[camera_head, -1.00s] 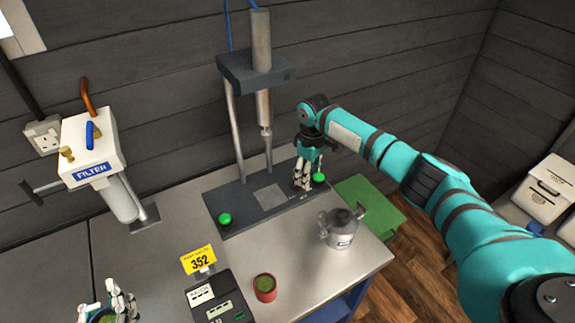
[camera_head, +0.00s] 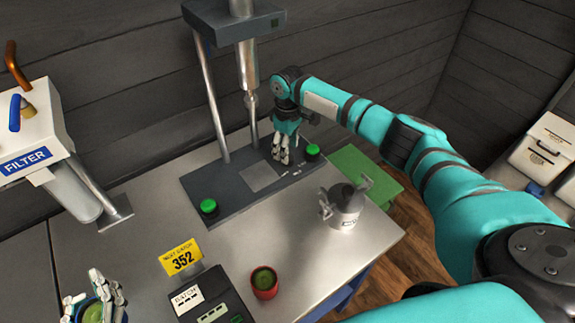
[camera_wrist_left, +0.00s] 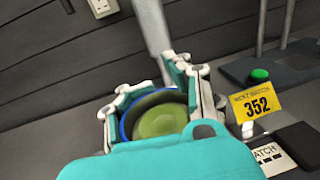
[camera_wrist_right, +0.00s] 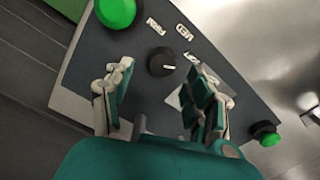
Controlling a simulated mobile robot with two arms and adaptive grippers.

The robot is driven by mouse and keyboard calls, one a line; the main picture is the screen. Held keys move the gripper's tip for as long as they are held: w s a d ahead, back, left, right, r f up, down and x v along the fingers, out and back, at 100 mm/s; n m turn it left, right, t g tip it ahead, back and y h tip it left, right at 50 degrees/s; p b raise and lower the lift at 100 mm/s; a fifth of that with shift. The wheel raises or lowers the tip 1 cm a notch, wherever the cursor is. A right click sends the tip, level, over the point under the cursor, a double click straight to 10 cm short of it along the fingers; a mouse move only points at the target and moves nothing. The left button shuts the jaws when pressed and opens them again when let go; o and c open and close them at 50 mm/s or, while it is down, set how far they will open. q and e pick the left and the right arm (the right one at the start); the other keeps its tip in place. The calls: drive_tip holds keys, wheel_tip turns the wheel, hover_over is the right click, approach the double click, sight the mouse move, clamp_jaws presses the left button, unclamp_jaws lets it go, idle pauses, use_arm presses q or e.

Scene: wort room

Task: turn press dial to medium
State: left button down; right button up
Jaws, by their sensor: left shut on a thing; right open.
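The press dial (camera_wrist_right: 162,62) is a small black knob with a white mark on the press's dark base plate (camera_head: 228,201). Its mark points right in the right wrist view, toward a partly hidden label. The FIRM (camera_wrist_right: 157,26) and MED (camera_wrist_right: 184,32) labels lie above it. My right gripper (camera_wrist_right: 160,88) is open, its fingers on either side of the dial; I cannot tell whether they touch it. In the head view the right gripper (camera_head: 282,156) hangs over the plate and hides the dial. My left gripper (camera_head: 95,303) is shut on a blue-rimmed cup (camera_wrist_left: 158,118) with green contents.
Green buttons (camera_head: 208,206) (camera_head: 312,150) sit at both ends of the plate. A metal pot (camera_head: 345,206), a red cup (camera_head: 264,282) and a yellow 352 sign (camera_head: 182,258) stand in front. The filter unit (camera_head: 30,145) is at left. Bare bench lies between.

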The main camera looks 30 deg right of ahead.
sight(289, 156)
use_arm(q)
wheel_tip(289, 156, down, 2)
drive_tip(key=shift+b, duration=0.5)
use_arm(e)
drive_tip(key=shift+f, duration=0.95)
drive_tip(key=shift+s+f+b, duration=0.25)
drive_tip(key=shift+f+b, duration=0.25)
drive_tip(key=shift+b, duration=0.3)
use_arm(q)
drive_tip(key=shift+s+f, duration=0.2)
drive_tip(key=shift+f, duration=0.6)
use_arm(e)
drive_tip(key=shift+w+f, duration=0.1)
drive_tip(key=shift+f, duration=0.05)
drive_tip(key=c, duration=1.1)
drive_tip(key=shift+c, duration=0.2)
